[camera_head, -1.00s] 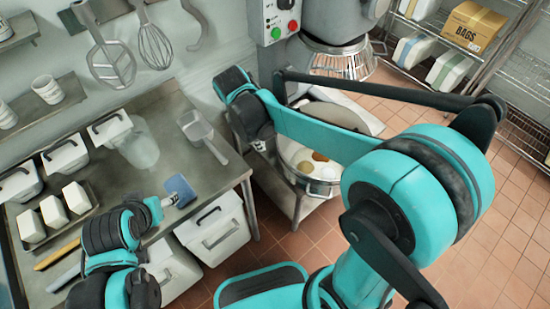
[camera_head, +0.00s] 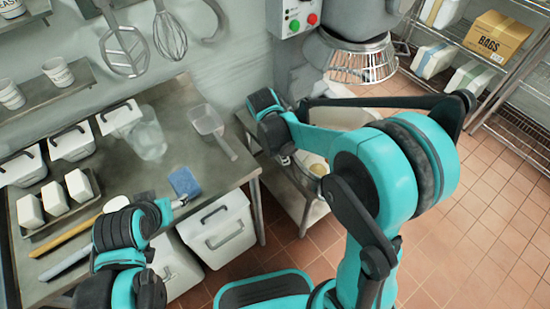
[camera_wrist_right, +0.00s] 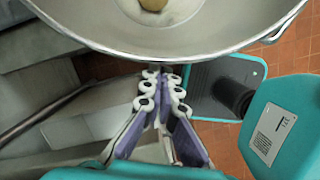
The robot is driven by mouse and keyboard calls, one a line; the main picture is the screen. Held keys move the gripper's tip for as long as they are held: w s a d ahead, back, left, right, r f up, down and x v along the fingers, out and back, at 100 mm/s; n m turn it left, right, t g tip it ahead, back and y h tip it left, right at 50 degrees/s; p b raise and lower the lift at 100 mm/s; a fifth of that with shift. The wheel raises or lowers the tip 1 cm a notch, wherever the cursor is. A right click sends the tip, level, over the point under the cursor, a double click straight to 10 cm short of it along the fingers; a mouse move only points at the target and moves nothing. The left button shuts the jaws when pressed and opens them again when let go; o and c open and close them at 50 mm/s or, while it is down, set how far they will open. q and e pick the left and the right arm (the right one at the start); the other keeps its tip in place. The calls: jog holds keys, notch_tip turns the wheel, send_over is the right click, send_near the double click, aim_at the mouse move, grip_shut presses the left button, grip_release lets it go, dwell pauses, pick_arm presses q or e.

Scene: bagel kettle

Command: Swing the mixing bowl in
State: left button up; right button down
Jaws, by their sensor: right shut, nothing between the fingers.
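The mixing bowl (camera_head: 309,176) is a round metal bowl below the mixer, mostly hidden behind my right arm in the head view. In the right wrist view its wide rim (camera_wrist_right: 205,42) fills the top, with a round beige item inside. My right gripper (camera_head: 287,157) is beside the bowl's left side; in the wrist view its fingers (camera_wrist_right: 161,82) are together, empty, just below the rim. Whether they touch the bowl is unclear. The grey mixer (camera_head: 355,22) has a wire guard (camera_head: 362,62). My left gripper (camera_head: 178,204) is over the counter's front edge; its fingers are too small to read.
The steel counter (camera_head: 225,175) at left carries a blue-headed tool (camera_head: 184,182), a scoop (camera_head: 209,125) and white containers. White bins (camera_head: 222,232) stand below its front edge. Wire shelves (camera_head: 525,65) are at the back right. The tiled floor at right is open.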

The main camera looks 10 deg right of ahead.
pick_arm(q)
jog(key=shift+f, duration=0.2)
pick_arm(e)
jog(key=shift+d, duration=0.45)
jog(key=shift+s, duration=0.1)
